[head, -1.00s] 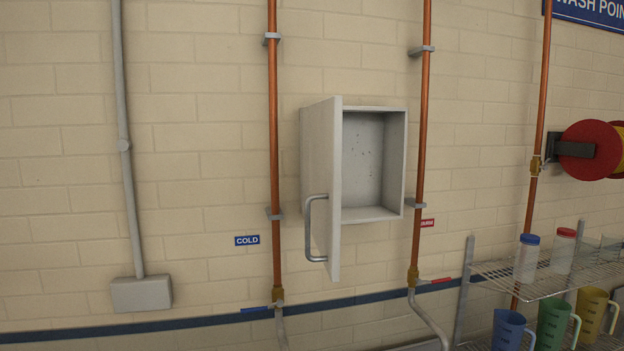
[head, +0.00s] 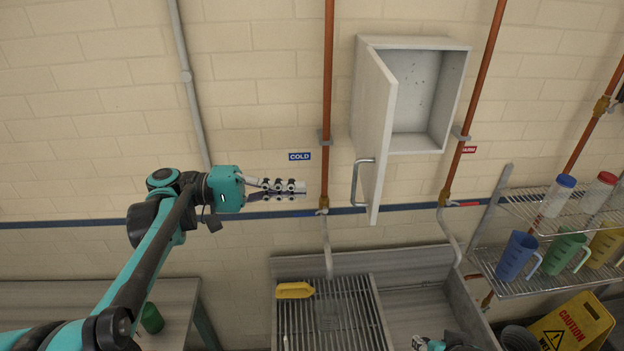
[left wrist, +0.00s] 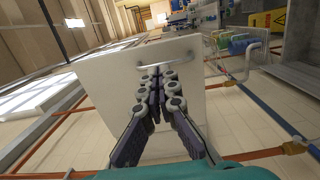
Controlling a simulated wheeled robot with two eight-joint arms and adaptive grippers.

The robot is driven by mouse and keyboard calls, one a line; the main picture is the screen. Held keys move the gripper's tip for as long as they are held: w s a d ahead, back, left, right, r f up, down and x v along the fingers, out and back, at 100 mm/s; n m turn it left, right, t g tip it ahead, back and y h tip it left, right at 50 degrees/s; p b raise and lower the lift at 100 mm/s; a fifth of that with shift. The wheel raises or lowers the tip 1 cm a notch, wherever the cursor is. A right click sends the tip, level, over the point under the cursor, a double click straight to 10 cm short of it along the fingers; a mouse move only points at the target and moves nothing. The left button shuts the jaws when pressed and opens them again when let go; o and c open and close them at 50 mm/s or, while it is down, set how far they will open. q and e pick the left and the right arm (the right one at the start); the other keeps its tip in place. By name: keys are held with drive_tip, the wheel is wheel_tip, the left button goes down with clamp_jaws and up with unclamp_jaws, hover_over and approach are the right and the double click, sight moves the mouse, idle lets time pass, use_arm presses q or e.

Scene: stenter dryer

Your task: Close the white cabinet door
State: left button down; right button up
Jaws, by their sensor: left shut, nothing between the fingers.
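The white cabinet (head: 412,95) is on the wall between two copper pipes. Its door (head: 374,130) stands open, swung out from the left side, and the inside looks empty. A grey bar handle (head: 357,182) is on the door's lower left part. My left gripper (head: 303,188) is shut and empty, left of the handle and apart from it in the head view. In the left wrist view the shut fingers (left wrist: 154,78) point toward the door panel (left wrist: 105,75), with the handle (left wrist: 190,62) past their tips. Part of my right arm's end shows at the bottom edge; its fingers are unclear.
Copper pipes (head: 328,100) and (head: 483,90) flank the cabinet. Below are a sink with a slatted grate (head: 335,315) and a yellow object (head: 295,290). A wire rack (head: 520,290) with jugs stands right. Open air lies between my left gripper and the door.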

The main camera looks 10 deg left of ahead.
sight(374, 190)
use_arm(q)
drive_tip(key=d+p, duration=0.1)
drive_tip(key=d, duration=0.2)
drive_tip(key=w+d+p, duration=0.1)
drive_tip(key=d, duration=0.3)
drive_tip(key=d+p, duration=0.1)
drive_tip(key=d, duration=0.3)
drive_tip(key=shift+w+d+r, duration=0.1)
drive_tip(key=shift+w, duration=0.3)
drive_tip(key=shift+w+d, duration=0.1)
drive_tip(key=shift+d, duration=0.4)
use_arm(e)
wheel_tip(374, 190, up, 4)
drive_tip(key=shift+f, duration=0.2)
